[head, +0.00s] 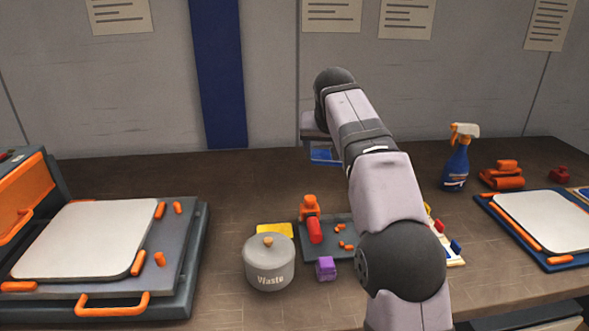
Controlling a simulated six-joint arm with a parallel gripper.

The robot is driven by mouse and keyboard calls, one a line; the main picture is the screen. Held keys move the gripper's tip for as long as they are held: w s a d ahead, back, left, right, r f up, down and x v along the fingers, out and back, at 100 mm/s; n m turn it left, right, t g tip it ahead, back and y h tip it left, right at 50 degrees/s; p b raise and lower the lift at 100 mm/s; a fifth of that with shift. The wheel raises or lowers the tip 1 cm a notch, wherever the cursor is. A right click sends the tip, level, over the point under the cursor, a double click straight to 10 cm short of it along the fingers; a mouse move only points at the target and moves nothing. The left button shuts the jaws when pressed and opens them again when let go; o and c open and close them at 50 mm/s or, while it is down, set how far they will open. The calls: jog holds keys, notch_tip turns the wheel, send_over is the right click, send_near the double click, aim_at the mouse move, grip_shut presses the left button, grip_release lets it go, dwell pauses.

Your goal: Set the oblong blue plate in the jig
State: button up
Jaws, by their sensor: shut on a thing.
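My gripper (314,137) shows only in part, at the back middle above the table, with my own arm in front of it. It is shut on a blue piece (324,153), which seems to be the oblong blue plate. Most of this piece and the fingertips are hidden, so its full outline cannot be told. On the left is a grey fixture (190,240) with a white panel (85,240) and orange blocks around it. On the right is a blue-based fixture (503,227) with a white panel (545,220) and orange bars. Which fixture is the jig cannot be told.
A grey lidded pot marked Waste (269,265) stands mid-table. Beside it are a yellow piece (275,230), a purple block (325,268) and a dark tray (330,252) with orange pieces. A spray bottle (457,160) stands back right. The back left table is clear.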

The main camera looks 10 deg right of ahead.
jog(key=s+d+r+m+h, duration=0.2)
jog(key=s+d+m, duration=0.1)
jog(key=s+d, duration=0.7)
jog(key=s+a+f+n+y, duration=0.2)
jog(key=f+n, duration=0.3)
jog(key=f, duration=0.4)
jog(key=shift+s+a+n+y+b, duration=0.2)
jog(key=shift+a+n+y+b, duration=0.15)
jog(key=shift+a+y, duration=0.45)
jog(key=shift+f, duration=0.1)
jog(key=shift+d+f, duration=0.1)
jog(key=shift+f, duration=0.05)
jog(key=shift+f+b, duration=2.75)
jog(key=shift+f, duration=0.35)
jog(key=shift+f+b, duration=0.45)
jog(key=shift+f, duration=0.2)
